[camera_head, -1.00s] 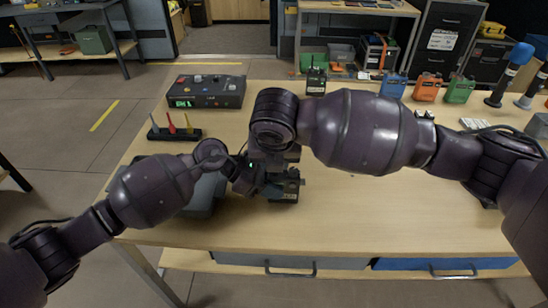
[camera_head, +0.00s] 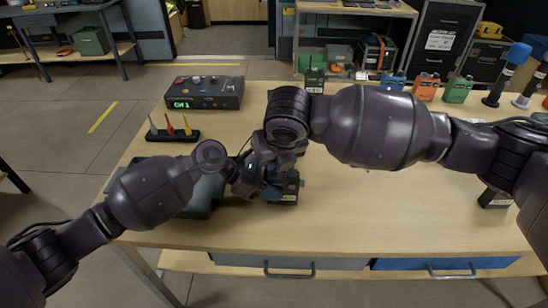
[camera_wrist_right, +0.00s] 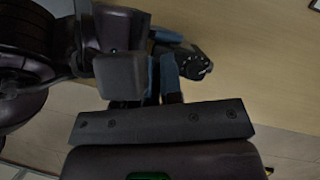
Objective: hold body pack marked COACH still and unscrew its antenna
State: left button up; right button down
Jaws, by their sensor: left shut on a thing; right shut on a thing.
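A dark body pack (camera_head: 287,190) stands near the middle of the table, with a pale label too small to read. My left gripper (camera_head: 270,188) is shut on it from the left. My right gripper is directly above, mostly hidden behind its own wrist in the head view. In the right wrist view the right gripper (camera_wrist_right: 163,82) is shut, with blue parts beside a black pack (camera_wrist_right: 192,63) with a knob. The antenna is hidden by the fingers and wrist, so I cannot see what the right jaws hold.
A dark case (camera_head: 203,198) lies left of the pack under my left arm. Behind it are a rack of coloured antennas (camera_head: 172,136) and a control box (camera_head: 205,93). Orange (camera_head: 427,87) and green (camera_head: 459,90) packs and a microphone (camera_head: 505,75) stand at the back right. The front table strip is clear.

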jog(key=shift+w+d+r, duration=0.15)
jog(key=shift+w+d, duration=0.05)
jog(key=shift+w, duration=0.15)
jog(key=n+y, duration=0.1)
jog(key=n, duration=0.2)
jog(key=shift+n+g, duration=0.3)
jog(key=shift+n, duration=0.2)
jog(key=n+g+y, duration=0.1)
jog(key=n, duration=0.3)
jog(key=c, duration=1.4)
grip_release()
jog(key=shift+o, duration=0.2)
jog(key=shift+s+y, duration=0.15)
jog(key=shift+y, duration=0.15)
